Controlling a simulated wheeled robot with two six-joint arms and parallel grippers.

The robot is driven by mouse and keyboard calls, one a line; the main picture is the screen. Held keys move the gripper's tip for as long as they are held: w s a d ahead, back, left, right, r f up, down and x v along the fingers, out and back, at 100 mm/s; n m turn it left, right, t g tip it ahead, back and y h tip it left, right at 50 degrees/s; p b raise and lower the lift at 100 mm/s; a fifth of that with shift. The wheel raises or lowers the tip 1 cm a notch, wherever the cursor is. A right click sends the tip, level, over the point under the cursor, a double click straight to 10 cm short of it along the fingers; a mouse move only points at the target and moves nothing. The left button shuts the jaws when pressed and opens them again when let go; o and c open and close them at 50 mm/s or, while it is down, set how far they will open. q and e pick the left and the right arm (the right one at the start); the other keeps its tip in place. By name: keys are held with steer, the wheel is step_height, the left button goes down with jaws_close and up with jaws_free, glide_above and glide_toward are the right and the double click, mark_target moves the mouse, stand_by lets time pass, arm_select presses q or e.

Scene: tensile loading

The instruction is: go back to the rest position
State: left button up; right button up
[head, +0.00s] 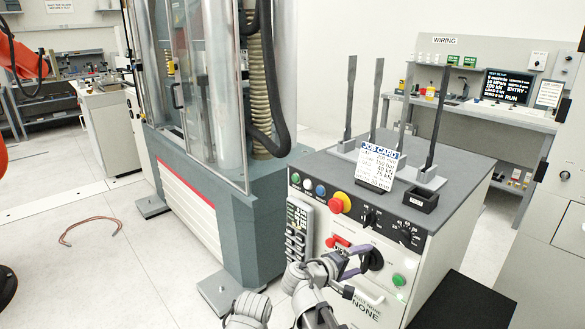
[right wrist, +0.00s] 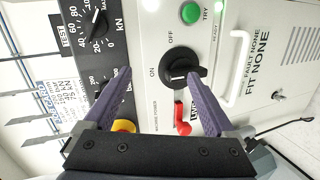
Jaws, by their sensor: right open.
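My right gripper (head: 358,268) is at the front panel of the white console (head: 375,299), in the lower middle of the head view. In the right wrist view its two purple fingers (right wrist: 160,74) are spread apart with nothing gripped. The black rotary switch (right wrist: 183,75), marked ON and OFF, shows between and beyond the fingertips, nearer the right finger. I cannot tell whether a finger touches it. The switch also shows in the head view (head: 375,258), just right of the gripper. My left gripper is not in view.
Close to the gripper are a red lever (right wrist: 183,118), a green button (right wrist: 190,13) and a white handle (right wrist: 235,80). A job card (head: 377,166) and upright grey bars stand on the console. The testing machine (head: 215,200) is left of it. Floor at left is mostly clear, except a reddish cable (head: 90,222).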

steer(key=s+d+f+m+g+y, duration=0.1)
steer(key=s+f+m+g+y, duration=0.15)
steer(key=s+f, duration=0.4)
steer(key=s+a+f+m+g+y, duration=0.35)
steer(key=s+a+f+y, duration=0.25)
steer(key=a+f+y, duration=0.3)
steer(key=s+a+n+g, duration=0.2)
steer(key=s+a+n, duration=0.35)
steer(key=a, duration=0.45)
step_height(320, 180, up, 13)
steer(key=p, duration=1.2)
steer(key=shift+s+d+m+p, duration=0.15)
steer(key=shift+s+m+p, duration=0.1)
steer(key=shift+m+p, duration=0.15)
steer(key=shift+h, duration=0.25)
